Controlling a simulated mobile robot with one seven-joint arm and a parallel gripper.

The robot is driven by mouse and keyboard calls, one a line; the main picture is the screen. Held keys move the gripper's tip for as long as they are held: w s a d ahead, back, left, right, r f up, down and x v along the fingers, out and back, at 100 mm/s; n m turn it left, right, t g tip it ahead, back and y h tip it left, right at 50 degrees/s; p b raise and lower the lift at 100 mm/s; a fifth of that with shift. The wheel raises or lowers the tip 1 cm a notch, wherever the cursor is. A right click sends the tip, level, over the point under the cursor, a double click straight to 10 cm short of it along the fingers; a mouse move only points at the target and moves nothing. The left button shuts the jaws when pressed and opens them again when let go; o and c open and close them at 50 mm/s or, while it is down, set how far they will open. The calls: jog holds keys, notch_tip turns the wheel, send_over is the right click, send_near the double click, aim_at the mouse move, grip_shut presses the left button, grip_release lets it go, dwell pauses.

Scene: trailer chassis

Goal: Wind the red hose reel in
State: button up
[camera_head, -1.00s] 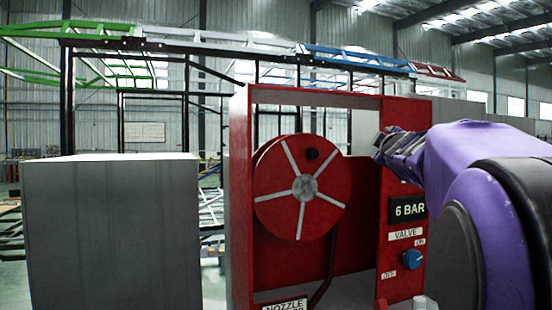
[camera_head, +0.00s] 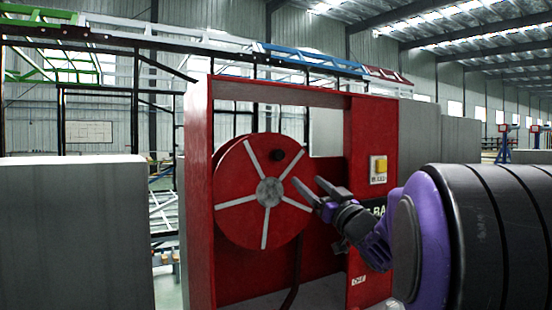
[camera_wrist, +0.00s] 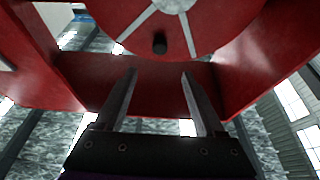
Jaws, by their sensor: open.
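The red hose reel (camera_head: 240,205) is a round disc with pale spokes and a grey hub (camera_head: 270,192), mounted inside a red cabinet frame. A small dark crank knob (camera_head: 277,155) stands out near its upper right rim. The knob (camera_wrist: 159,43) also shows in the wrist view, beyond the fingertips and roughly centred between them. My gripper (camera_head: 326,189) is open and empty, just right of the reel in the head view. In the wrist view its two fingers (camera_wrist: 158,74) are apart and point toward the knob without touching it. A dark hose (camera_head: 297,265) runs down below the reel.
The red cabinet frame (camera_head: 198,200) surrounds the reel, with side walls close by. My arm covers much of the panel's lower part. A grey block (camera_head: 70,235) stands at left.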

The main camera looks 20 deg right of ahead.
aim_at(280, 157)
jog(key=p+x, duration=0.2)
jog(key=x, duration=1.2)
jog(key=shift+w+a, duration=0.1)
jog(key=shift+w, duration=0.3)
jog(key=shift+c, duration=0.4)
grip_shut()
